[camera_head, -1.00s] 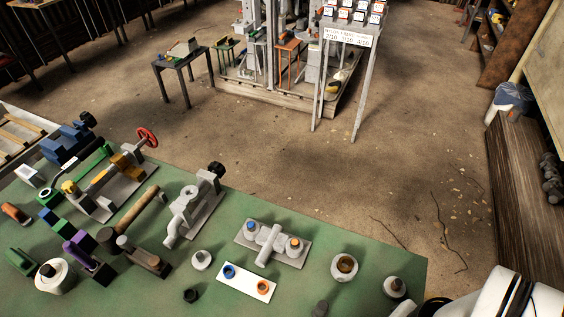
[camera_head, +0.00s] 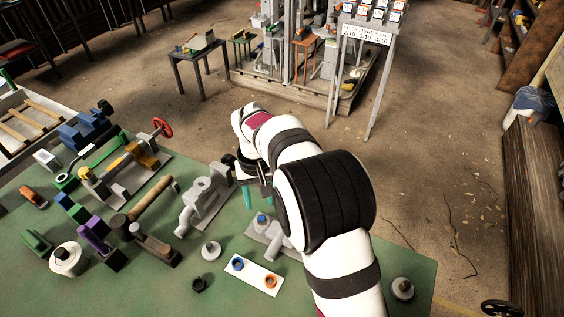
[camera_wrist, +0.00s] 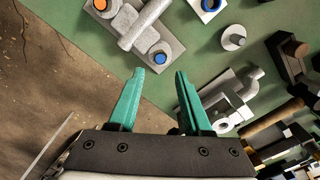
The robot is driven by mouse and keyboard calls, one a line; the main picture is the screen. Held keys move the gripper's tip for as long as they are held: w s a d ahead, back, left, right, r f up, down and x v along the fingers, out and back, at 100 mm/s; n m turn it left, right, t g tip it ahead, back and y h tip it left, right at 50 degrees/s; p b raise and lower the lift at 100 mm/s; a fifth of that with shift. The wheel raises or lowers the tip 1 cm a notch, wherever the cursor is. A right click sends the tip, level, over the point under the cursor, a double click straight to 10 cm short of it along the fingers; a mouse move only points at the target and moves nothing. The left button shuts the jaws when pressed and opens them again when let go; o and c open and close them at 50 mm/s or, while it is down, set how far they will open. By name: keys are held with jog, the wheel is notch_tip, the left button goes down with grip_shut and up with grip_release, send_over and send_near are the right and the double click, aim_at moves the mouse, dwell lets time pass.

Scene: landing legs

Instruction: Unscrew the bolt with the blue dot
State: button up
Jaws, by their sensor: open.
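The bolt with the blue dot (camera_head: 262,218) stands upright on a grey plate with a pipe-like fitting (camera_head: 273,245). In the wrist view the blue dot (camera_wrist: 160,58) sits just beyond my fingertips, roughly in line with the gap between them. A second bolt with an orange dot (camera_wrist: 101,4) is at the plate's other end; my arm hides it in the head view. My gripper (camera_head: 256,195) is open and empty, with teal fingers pointing down, above and beyond the plate. It also shows in the wrist view (camera_wrist: 159,72), apart from the bolt.
A white tray (camera_head: 254,275) with a blue ring and an orange ring lies in front of the plate. A grey valve-like part (camera_head: 205,200) stands close left of my gripper. A hammer (camera_head: 145,200) and several other parts crowd the left. The green table's far edge is near.

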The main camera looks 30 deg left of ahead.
aim_at(261, 219)
notch_tip(261, 219, down, 4)
jog(key=shift+a+f+m, duration=0.1)
jog(key=shift+f+m, duration=0.2)
jog(key=shift+m, duration=0.4)
jog(key=m, duration=1.1)
jog(key=shift+m, duration=0.4)
jog(key=m, duration=1.7)
jog(key=shift+m, duration=0.4)
jog(key=shift+f+m, duration=0.1)
jog(key=shift+m, duration=1.1)
jog(key=shift+f, duration=1.15)
grip_shut()
